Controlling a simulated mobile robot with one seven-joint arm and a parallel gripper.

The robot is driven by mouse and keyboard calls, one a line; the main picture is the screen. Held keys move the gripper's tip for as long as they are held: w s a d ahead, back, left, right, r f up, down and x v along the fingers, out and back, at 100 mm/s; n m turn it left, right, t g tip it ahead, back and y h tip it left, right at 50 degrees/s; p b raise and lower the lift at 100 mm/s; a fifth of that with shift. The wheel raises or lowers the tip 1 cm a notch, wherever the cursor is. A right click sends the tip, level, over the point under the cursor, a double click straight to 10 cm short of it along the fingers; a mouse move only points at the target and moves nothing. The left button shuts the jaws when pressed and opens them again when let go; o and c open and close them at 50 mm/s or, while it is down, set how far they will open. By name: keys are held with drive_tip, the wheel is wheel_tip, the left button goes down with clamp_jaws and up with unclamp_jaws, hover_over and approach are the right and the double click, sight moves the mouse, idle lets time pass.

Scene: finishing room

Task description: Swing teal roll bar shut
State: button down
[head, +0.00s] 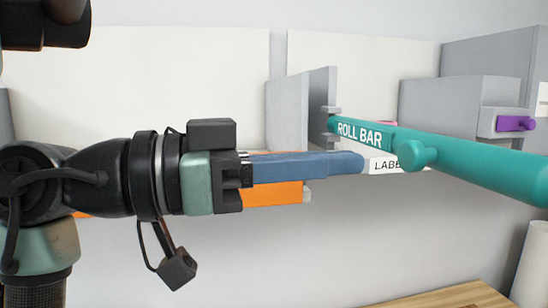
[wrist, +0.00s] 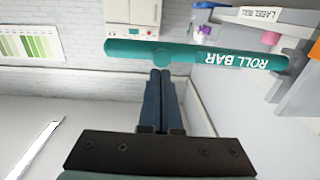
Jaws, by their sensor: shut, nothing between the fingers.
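The teal roll bar (head: 480,168), lettered ROLL BAR, is hinged at a grey bracket (head: 331,112) in the head view. From there it runs right and toward the camera, its free end standing out from the wall. A round teal knob (head: 412,154) sits on its side. My gripper (head: 360,162) has its blue fingers shut and empty, pointing right just below the bar's lettering. In the wrist view, the fingertips (wrist: 160,74) are close to the bar (wrist: 215,57) by the knob (wrist: 161,56). I cannot tell whether they touch.
A white LABEL ROLL plate (head: 384,165) lies behind the fingertips. An orange piece (head: 275,194) is beneath my fingers. A grey box with a purple handle (head: 515,124) stands behind the bar. A wooden surface (head: 450,296) is below, with open space above it.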

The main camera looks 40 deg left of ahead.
sight(407, 158)
drive_tip(key=x, duration=0.5)
drive_tip(key=shift+w+d+p, duration=0.1)
drive_tip(key=shift+w+p, duration=0.05)
drive_tip(key=shift+p, duration=0.25)
